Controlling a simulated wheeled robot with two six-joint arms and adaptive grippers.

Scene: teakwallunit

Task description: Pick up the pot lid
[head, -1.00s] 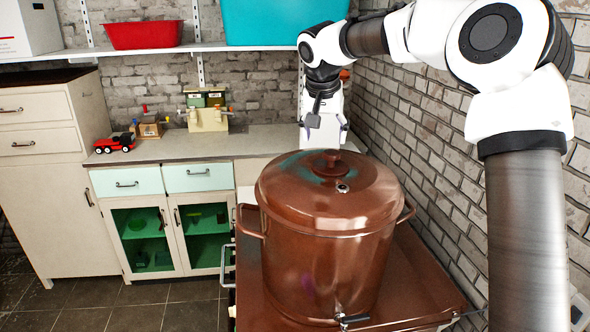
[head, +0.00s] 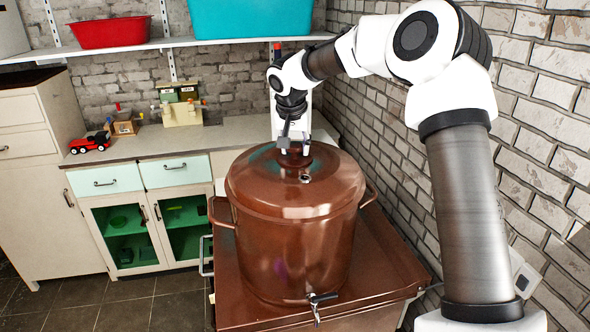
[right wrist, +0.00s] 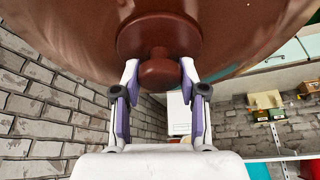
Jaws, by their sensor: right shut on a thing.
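The pot lid (head: 262,185) is a glossy brown dome with a knob on top and a small vent. It sits on a large brown pot (head: 285,250) with side handles and a tap at its front. My right gripper (head: 294,150) reaches down onto the lid's top and is shut on the knob. The right wrist view shows the knob (right wrist: 158,70) between the two fingertips, with the lid (right wrist: 90,35) filling the top. I see no clear gap between lid and pot. My left gripper is not in view.
The pot stands on a brown cabinet top (head: 375,265). A brick wall (head: 400,150) is close on the right. Behind is a counter (head: 235,132) with a red toy truck (head: 90,142) and small toy items. A shelf (head: 170,47) above holds a red tub (head: 110,33) and a teal bin (head: 250,18).

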